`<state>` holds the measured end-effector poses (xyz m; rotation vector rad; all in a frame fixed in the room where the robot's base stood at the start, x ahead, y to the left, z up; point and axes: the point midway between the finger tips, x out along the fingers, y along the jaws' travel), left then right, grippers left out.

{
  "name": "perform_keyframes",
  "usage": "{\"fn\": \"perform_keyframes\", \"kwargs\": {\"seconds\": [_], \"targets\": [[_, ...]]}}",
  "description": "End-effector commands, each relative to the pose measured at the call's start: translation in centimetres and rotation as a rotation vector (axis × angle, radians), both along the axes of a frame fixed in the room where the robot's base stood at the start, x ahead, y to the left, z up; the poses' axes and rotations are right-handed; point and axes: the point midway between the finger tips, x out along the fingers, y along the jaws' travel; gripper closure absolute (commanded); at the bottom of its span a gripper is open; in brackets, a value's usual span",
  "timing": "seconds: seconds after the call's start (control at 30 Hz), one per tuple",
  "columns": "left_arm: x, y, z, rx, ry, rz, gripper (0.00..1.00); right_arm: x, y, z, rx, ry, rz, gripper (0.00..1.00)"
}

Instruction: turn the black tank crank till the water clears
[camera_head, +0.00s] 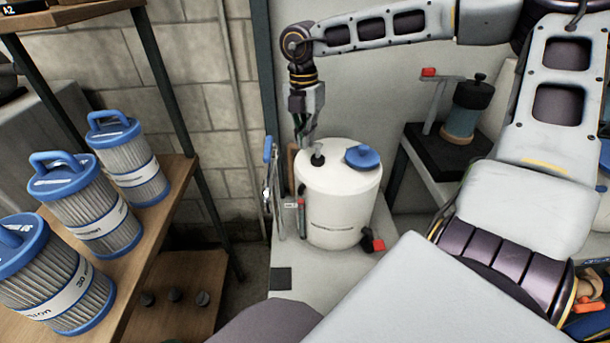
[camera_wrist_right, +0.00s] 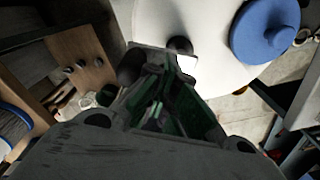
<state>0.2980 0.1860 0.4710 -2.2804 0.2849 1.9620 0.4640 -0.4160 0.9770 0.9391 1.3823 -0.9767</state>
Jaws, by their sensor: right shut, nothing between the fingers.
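A white tank (camera_head: 338,210) with a blue cap (camera_head: 362,157) and a small black knob (camera_head: 317,156) on its top stands on a light bench. The cap (camera_wrist_right: 265,30) and knob (camera_wrist_right: 180,45) also show in the right wrist view. Left of the tank is a metal frame with a blue handle (camera_head: 268,150). A dark cylinder (camera_head: 474,92) with a red-tipped crank arm (camera_head: 428,72) stands behind to the right. I cannot tell which part is the black crank. My right gripper (camera_head: 304,128) is shut and empty, pointing down beside the tank's back left edge. My left gripper is out of view.
A wooden shelf (camera_head: 165,205) with several blue-capped filter cartridges (camera_head: 127,160) stands on the left. A red and black valve (camera_head: 371,241) sticks out low at the tank's front right. A black block (camera_head: 437,152) bears the dark cylinder. My right arm crosses above the tank.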

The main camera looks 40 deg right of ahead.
Motion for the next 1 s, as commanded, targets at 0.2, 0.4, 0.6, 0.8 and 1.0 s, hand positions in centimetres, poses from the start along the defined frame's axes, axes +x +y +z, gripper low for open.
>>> {"fn": "perform_keyframes", "kwargs": {"seconds": [0.2,0.4,0.6,0.8,1.0], "targets": [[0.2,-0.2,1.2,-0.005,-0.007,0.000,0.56,1.5,0.4,3.3,0.007,-0.068,0.008,1.00],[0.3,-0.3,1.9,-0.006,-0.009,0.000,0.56,1.4,0.4,4.5,0.009,-0.066,0.007,1.00],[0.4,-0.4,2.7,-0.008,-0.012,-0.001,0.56,1.4,0.5,5.8,0.010,-0.067,0.006,1.00],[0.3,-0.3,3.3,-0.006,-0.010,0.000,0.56,1.2,0.4,6.6,0.009,-0.057,0.006,1.00],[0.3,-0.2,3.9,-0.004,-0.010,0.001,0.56,1.1,0.4,7.6,0.009,-0.051,0.005,1.00]]}}
